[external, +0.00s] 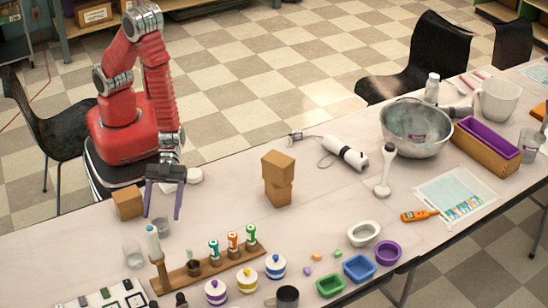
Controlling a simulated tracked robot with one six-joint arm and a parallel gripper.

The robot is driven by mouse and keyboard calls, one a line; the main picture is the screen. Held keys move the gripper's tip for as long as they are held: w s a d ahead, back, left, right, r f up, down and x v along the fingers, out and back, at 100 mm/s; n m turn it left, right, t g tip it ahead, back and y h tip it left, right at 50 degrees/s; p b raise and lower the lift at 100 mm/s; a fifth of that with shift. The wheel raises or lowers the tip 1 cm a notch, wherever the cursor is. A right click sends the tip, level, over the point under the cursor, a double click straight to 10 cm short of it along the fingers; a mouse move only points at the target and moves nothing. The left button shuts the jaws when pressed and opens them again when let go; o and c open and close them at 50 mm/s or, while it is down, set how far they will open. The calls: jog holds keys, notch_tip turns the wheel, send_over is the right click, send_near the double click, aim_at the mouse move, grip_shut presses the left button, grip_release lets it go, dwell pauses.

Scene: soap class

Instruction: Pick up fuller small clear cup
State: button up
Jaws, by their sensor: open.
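Two small clear cups stand on the table at the left. One clear cup (161,227) is just below and between the fingers of my gripper (163,213). The other clear cup (132,256) stands a little nearer the camera and to the left. My gripper points down, with its fingers apart and nothing seen between them but the cup area below. I cannot tell how full either cup is. I cannot tell whether the fingers are level with the cup's rim.
A wooden block (128,203) stands left of my gripper. Stacked brown blocks (278,178) stand to the right, with bare table between.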

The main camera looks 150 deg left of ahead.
aim_at(158, 229)
jog(key=x, duration=0.4)
jog(key=shift+d, duration=0.1)
dwell(0.4)
jog(key=c, duration=1.2)
jog(key=shift+o, duration=0.2)
jog(key=shift+r, duration=0.25)
notch_tip(158, 229, up, 9)
jog(key=shift+r, duration=0.15)
dwell(0.6)
jog(key=shift+r, duration=0.1)
dwell(0.6)
